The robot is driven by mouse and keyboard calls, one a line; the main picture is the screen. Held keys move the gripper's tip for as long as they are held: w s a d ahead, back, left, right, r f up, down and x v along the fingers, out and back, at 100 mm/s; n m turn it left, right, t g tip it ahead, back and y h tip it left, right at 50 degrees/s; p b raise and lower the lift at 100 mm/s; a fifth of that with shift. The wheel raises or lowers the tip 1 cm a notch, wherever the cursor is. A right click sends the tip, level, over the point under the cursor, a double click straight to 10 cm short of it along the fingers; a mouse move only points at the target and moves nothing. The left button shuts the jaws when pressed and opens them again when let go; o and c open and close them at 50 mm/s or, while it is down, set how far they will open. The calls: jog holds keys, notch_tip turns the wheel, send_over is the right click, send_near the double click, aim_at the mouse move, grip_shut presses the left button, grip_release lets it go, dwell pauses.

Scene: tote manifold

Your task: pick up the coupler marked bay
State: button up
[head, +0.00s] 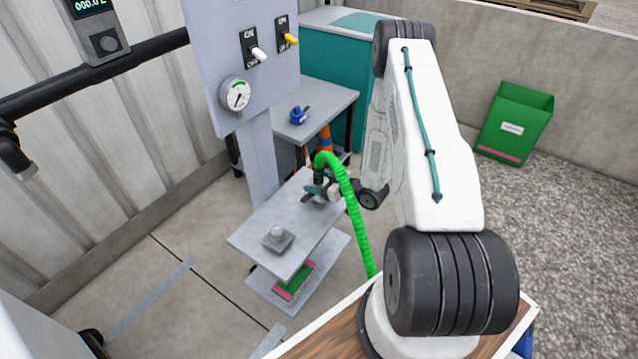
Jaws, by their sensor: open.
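A green hose (353,205) arches up from the floor and bends down onto the grey bench (285,225). Its end, where a coupler would be, is largely hidden by my gripper (313,193). My gripper is open, low over the back of the bench, right at the hose end. I cannot tell whether the fingers touch it. A blue coupler (298,116) lies on the grey table behind, above an orange hose (325,140). No "bay" marking can be read on either.
A grey fitting with a round knob (277,238) stands on the bench's near end. A panel with two switches and a gauge (236,94) rises beside the bench. A green bin (515,125) stands at the right. A pipe (95,75) runs along the left wall.

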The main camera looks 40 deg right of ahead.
aim_at(319, 165)
jog(key=c, duration=1.1)
jog(key=shift+o, duration=0.2)
jog(key=shift+w, duration=0.1)
notch_tip(319, 165, up, 10)
